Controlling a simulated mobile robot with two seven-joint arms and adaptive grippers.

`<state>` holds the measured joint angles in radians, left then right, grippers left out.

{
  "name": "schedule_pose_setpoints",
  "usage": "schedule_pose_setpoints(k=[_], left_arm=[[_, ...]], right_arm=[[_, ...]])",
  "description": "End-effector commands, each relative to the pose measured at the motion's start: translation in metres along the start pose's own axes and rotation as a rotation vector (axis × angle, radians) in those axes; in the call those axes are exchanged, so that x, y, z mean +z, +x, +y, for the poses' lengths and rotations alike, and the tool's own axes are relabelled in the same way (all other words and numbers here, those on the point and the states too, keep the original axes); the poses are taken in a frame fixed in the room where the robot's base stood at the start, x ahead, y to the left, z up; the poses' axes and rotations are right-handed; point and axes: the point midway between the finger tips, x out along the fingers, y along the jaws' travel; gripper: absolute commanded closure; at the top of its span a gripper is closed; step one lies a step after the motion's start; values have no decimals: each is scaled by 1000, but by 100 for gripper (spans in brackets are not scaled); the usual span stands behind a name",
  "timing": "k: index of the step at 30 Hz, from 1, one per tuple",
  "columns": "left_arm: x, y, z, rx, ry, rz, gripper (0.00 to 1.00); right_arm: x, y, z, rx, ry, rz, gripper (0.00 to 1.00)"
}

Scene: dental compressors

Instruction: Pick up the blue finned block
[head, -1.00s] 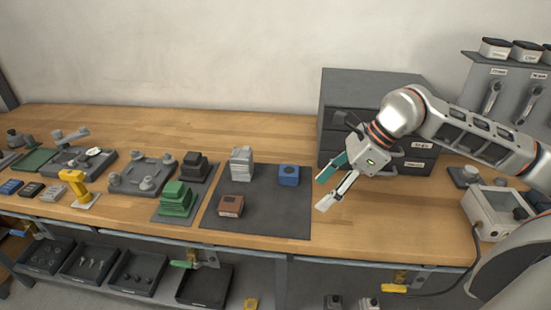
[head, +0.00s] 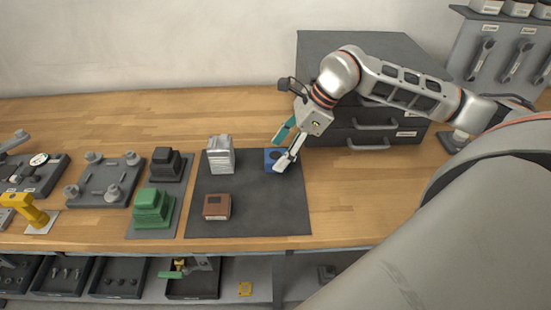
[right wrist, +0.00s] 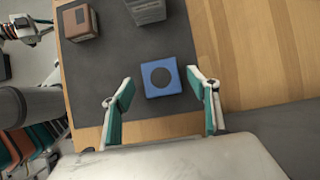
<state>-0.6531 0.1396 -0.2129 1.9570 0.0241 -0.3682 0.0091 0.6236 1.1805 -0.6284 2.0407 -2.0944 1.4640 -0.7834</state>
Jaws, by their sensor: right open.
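The blue block (head: 270,159) sits on the dark mat (head: 252,210) near its right edge, partly covered by my right gripper in the head view. In the right wrist view the blue block (right wrist: 161,77) shows a square top with a round dark recess; fins cannot be made out. My right gripper (head: 282,149) is open above it, with teal pads. In the right wrist view the block lies ahead of and between the open fingers (right wrist: 160,100), and nothing is held. My left gripper is not in view in the head view.
On the mat stand a brown block (head: 217,206) and a grey finned block (head: 220,154). A green stepped block (head: 152,208) and a black one (head: 166,163) are left of it. A dark drawer cabinet (head: 350,45) stands behind my right arm. Bare wood lies right of the mat.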

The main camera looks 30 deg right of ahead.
Motion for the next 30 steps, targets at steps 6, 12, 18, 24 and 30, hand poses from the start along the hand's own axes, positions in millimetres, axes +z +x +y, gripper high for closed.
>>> schedule_pose_setpoints(k=[6,12,18,24,30], left_arm=[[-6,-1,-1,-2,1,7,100],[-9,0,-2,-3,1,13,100],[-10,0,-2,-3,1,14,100],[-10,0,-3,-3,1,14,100],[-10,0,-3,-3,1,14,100]], right_arm=[[0,25,0,1,0,0,40],[0,28,0,0,0,0,40],[0,28,-1,0,0,0,74],[0,27,-1,0,-1,-1,86],[1,26,-1,-1,-1,-1,86]])
